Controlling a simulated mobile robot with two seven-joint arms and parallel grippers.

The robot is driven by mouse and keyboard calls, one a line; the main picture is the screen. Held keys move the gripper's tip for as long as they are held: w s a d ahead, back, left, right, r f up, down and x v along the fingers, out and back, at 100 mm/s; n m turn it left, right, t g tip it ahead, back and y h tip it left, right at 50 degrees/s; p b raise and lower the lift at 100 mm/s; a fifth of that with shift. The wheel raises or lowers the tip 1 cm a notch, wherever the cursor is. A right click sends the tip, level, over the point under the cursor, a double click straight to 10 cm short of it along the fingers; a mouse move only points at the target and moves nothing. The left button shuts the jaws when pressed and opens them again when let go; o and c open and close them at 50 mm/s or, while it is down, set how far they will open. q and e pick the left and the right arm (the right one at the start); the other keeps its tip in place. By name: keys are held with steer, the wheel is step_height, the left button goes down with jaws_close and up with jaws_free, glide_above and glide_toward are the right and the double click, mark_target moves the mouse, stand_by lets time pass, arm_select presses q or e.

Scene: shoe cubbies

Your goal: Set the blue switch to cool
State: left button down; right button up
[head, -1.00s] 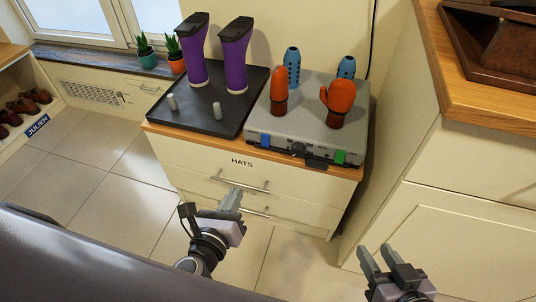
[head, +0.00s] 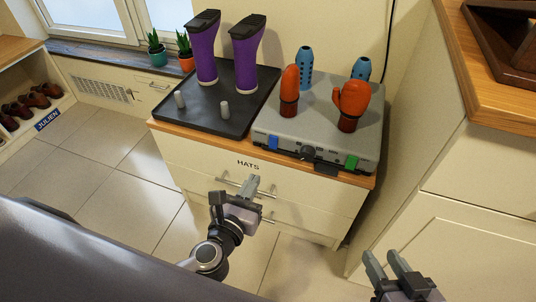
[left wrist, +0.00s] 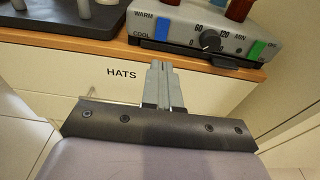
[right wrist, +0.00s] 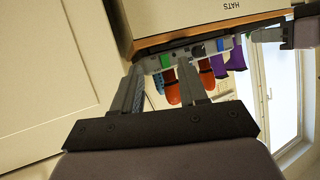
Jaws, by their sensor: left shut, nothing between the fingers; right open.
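The blue switch (head: 273,143) is on the left of the front face of a grey dryer box (head: 262,126) on the cabinet top. In the left wrist view the blue switch (left wrist: 163,29) sits beside the labels WARM, above, and COOL, below; I cannot tell which way it is tipped. My left gripper (head: 252,184) is shut and empty, in front of the HATS drawer, below and apart from the switch. In the left wrist view its fingertips (left wrist: 160,66) point toward the cabinet edge below the box. My right gripper (head: 385,257) is open and empty at the lower right.
A dial (left wrist: 210,40) and a green switch (left wrist: 257,50) share the box's front. Orange gloves (head: 350,104) stand on the box. A black tray (head: 210,117) with purple boots (head: 202,55) is left of it. Drawer handles (head: 240,183) stick out below.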

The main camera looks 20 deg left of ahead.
mark_target(272, 147)
arm_select(q)
steer(key=w, duration=0.3)
steer(key=w+f+b, duration=0.1)
steer(key=w, duration=0.2)
steer(key=w+b, duration=0.1)
steer(key=w, duration=0.2)
steer(key=shift+w+d+f, duration=0.2)
steer(key=shift+w, duration=0.75)
arm_select(e)
steer(key=shift+w+a+f+m+y, duration=0.15)
steer(key=shift+w+a+y, duration=0.1)
steer(key=shift+a, duration=0.3)
steer(key=shift+w+a+f+m+y, duration=0.15)
steer(key=shift+a+y, duration=0.1)
steer(key=shift+a, duration=0.25)
steer(key=shift+r, duration=0.1)
